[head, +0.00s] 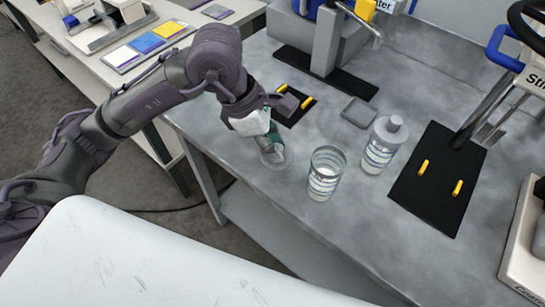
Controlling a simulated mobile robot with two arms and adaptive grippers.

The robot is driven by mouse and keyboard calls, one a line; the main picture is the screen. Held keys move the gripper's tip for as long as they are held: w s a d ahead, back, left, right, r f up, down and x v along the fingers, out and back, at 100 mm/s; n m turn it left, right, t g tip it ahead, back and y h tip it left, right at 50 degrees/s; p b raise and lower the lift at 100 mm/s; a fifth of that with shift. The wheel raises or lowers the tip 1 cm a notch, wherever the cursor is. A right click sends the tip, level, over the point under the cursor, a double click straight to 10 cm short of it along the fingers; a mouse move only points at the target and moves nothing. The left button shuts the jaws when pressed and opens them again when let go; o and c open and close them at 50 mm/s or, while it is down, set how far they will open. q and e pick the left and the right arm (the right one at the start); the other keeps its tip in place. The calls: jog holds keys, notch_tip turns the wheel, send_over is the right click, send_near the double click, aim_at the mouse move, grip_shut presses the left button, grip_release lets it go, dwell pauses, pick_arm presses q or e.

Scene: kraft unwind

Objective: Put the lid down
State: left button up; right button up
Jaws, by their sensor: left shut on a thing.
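My left gripper (272,146) reaches down over the near left part of the grey table. It is shut on a clear, round lid (270,163), low at the tabletop near the table's left edge. The lid is partly hidden by the fingers, and I cannot tell whether it touches the table. A clear striped glass (325,175) stands upright just right of the lid, its rim uncovered. My right gripper is not in view.
A small grey square tray (359,112) lies behind. Black mats with yellow pegs (438,182) lie at right and behind the gripper. Bare grey tabletop (365,220) is in front of the glass.

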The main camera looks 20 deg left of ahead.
pick_arm(q)
jog(key=shift+f, duration=0.4)
notch_tip(320, 180, down, 4)
jog(key=shift+r, duration=0.2)
jog(key=shift+f, duration=0.3)
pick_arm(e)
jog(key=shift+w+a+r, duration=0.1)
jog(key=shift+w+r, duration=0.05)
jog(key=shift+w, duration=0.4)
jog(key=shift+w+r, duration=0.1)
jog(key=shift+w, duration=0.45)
pick_arm(q)
jog(key=shift+w, duration=0.1)
jog(key=shift+f, duration=0.15)
jog(key=o, duration=0.8)
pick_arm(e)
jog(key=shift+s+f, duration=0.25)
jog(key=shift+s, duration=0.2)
